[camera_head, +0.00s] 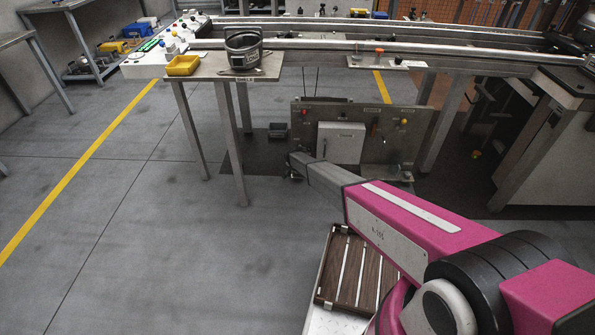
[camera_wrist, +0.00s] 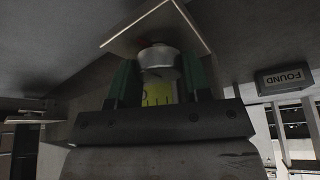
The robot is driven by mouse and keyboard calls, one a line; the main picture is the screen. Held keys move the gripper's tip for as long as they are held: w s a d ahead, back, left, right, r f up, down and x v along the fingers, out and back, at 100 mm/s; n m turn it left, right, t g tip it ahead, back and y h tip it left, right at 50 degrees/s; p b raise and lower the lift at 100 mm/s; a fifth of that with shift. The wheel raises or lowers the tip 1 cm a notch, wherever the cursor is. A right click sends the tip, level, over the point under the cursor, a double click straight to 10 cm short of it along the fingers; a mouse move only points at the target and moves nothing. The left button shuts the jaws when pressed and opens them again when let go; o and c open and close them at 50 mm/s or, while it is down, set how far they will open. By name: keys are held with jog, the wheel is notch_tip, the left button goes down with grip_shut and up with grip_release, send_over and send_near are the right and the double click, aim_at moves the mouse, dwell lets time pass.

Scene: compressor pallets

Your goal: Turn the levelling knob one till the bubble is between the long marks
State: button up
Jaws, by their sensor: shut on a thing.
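In the wrist view a round silver knob (camera_wrist: 158,56) sits between the two green fingers of my gripper (camera_wrist: 158,70). The fingers are shut on its sides. Just below the knob in the picture, a yellow-green level vial (camera_wrist: 160,94) with dark marks shows between the fingers. Its lower part is hidden by the gripper body, and I cannot tell where the bubble lies against the long marks. In the head view my gripper (camera_head: 294,166) is at the lower left of an upright panel (camera_head: 408,160); the knob and vial cannot be made out there.
A grey box (camera_head: 341,143) stands out from the panel, right of my gripper. A plate reading FOUND (camera_wrist: 285,79) is at the right in the wrist view. Open floor lies front left.

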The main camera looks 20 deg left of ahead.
jog(key=shift+m+g+h, duration=0.4)
jog(key=shift+m+h, duration=0.4)
jog(key=shift+m, duration=1.4)
jog(key=o, duration=0.9)
jog(key=shift+a, duration=0.1)
jog(key=shift+r, duration=0.1)
jog(key=v, duration=1)
jog(key=shift+s+a+r, duration=0.1)
jog(key=shift+r, duration=0.1)
